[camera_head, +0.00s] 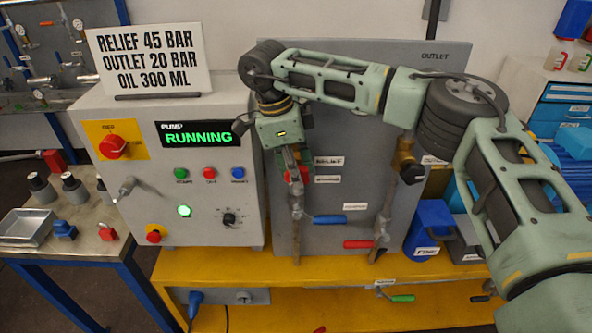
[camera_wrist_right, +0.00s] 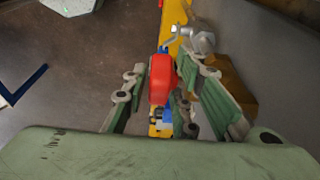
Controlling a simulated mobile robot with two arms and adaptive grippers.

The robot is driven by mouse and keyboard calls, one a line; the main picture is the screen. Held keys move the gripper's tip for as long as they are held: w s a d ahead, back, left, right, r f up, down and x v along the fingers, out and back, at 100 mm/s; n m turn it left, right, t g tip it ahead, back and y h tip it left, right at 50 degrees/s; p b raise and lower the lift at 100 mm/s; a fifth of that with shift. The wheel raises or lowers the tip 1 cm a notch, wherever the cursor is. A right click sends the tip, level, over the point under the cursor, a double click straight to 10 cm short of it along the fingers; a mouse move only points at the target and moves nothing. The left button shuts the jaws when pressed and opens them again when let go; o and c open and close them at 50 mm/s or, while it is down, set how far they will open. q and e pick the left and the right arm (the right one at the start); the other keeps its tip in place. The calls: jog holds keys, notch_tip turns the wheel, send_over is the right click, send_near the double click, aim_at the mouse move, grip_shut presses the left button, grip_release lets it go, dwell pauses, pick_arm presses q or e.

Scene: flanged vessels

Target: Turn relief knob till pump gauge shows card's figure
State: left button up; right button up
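The white card (camera_head: 147,60) on the grey pump cabinet reads RELIEF 45 BAR, OUTLET 20 BAR, OIL 300 ML. A red knob (camera_head: 304,174) by the RELIEF label (camera_head: 329,161) is partly hidden behind my right gripper (camera_head: 296,192), which points down in front of the grey panel. In the right wrist view a red knob (camera_wrist_right: 160,80) lies between the fingers of my right gripper (camera_wrist_right: 160,70). A narrow gap shows on its left side, so the fingers look open around it. I cannot make out a pump gauge; my arm covers the panel's upper part. My left gripper is out of view.
The pump display (camera_head: 200,134) reads RUNNING. A blue-handled valve (camera_head: 330,219) and a red-handled valve (camera_head: 358,244) sit low on the panel, close to my right gripper. A brass fitting with a dark knob (camera_head: 412,173) is to the right. A side table (camera_head: 60,243) holds small parts.

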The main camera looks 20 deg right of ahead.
jog(key=shift+r, duration=0.25)
jog(key=v, duration=1.1)
jog(key=shift+a+r, duration=0.15)
jog(key=shift+r, duration=0.1)
jog(key=shift+f, duration=0.1)
